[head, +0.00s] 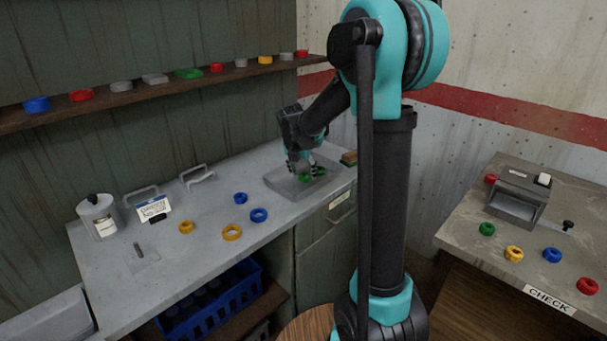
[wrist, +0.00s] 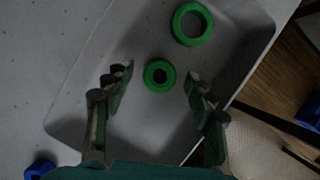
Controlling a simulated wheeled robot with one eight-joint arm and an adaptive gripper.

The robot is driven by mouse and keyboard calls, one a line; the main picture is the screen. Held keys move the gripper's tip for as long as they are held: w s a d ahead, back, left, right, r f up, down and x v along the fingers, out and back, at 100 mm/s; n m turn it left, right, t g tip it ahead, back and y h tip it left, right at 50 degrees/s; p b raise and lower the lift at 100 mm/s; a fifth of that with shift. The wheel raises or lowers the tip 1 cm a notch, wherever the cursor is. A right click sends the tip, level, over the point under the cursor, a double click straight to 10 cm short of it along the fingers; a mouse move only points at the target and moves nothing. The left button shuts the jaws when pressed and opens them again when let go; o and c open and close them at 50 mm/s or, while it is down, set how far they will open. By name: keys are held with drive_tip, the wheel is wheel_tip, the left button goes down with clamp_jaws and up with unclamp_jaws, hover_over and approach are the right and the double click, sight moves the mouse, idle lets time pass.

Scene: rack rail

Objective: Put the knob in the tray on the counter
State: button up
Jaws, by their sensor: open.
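My gripper (head: 304,167) is open over the grey tray (head: 282,188) on the counter, pointing down into it. In the wrist view a small, thick green ring-shaped piece with a dark centre, probably the knob (wrist: 159,66), lies in the tray (wrist: 110,45). It sits between the two fingertips as seen from above, with a gap on each side and no finger touching it. A larger, thinner green ring (wrist: 178,30) lies beside it, apart, towards the top of the wrist view. In the head view the gripper partly hides both green pieces.
On the counter (head: 205,235) lie blue rings (head: 259,215), yellow rings (head: 232,233), a white canister (head: 100,217), a sign (head: 153,208) and metal handles. A shelf (head: 130,97) above holds several coloured pieces. A side table (head: 460,235) at right holds more rings and a grey device (head: 518,195).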

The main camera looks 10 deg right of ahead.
drive_tip(key=v, duration=1.1)
drive_tip(key=s+d+f+m, duration=0.2)
drive_tip(key=s+f+m, duration=0.4)
drive_tip(key=s+m, duration=0.3)
drive_tip(key=s+d+f+m+y, duration=0.1)
drive_tip(key=s+d+f+m, duration=0.1)
drive_tip(key=s+f+m, duration=0.4)
drive_tip(key=s+d+f+m+y, duration=0.1)
drive_tip(key=s+d+f+m, duration=0.1)
drive_tip(key=s+f+m, duration=0.4)
drive_tip(key=s+m, duration=0.5)
drive_tip(key=m, duration=0.3)
drive_tip(key=shift+s+m, duration=0.4)
